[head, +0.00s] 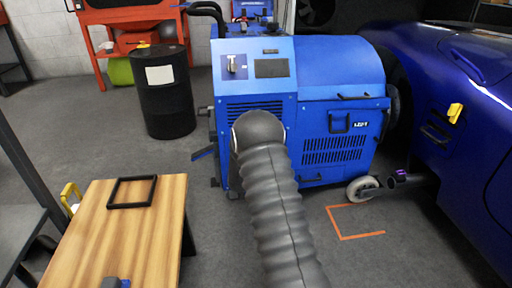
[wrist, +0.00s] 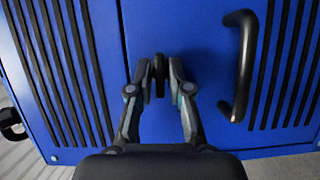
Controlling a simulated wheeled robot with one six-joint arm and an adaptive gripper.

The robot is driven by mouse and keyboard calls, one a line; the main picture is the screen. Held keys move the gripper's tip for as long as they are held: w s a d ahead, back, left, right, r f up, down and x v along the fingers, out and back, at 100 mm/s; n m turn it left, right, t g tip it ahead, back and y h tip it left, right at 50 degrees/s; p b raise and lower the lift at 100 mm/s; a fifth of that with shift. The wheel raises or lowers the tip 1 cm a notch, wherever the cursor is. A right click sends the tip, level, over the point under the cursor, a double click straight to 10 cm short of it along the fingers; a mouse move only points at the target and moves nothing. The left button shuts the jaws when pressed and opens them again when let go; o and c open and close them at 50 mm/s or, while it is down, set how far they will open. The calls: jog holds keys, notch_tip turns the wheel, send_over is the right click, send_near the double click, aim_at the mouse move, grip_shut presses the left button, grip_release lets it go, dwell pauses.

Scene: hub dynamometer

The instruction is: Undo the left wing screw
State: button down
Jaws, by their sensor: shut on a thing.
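A small dark wing screw (wrist: 159,78) stands out from the blue panel in the middle of the wrist view. My gripper (wrist: 160,68) has one fingertip on each side of it and is shut on it. The fingers hide part of the screw. In the head view the blue dynamometer housing (head: 330,80) stands in the middle. My grey arm reaches to its front there and hides the gripper and this screw.
A black handle (wrist: 241,66) stands out from the panel close to the right of my gripper. Slotted vents (wrist: 62,75) lie to the left. In the head view, a wooden table (head: 120,230) is at lower left, a black drum (head: 165,95) behind it, and a blue car (head: 450,90) at right.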

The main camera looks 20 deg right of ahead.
jog(key=shift+a+n, duration=0.1)
jog(key=shift+n, duration=0.2)
jog(key=c, duration=1.3)
grip_release()
jog(key=shift+w, duration=0.1)
jog(key=shift+o, duration=0.2)
jog(key=v, duration=1.2)
jog(key=shift+f, duration=0.15)
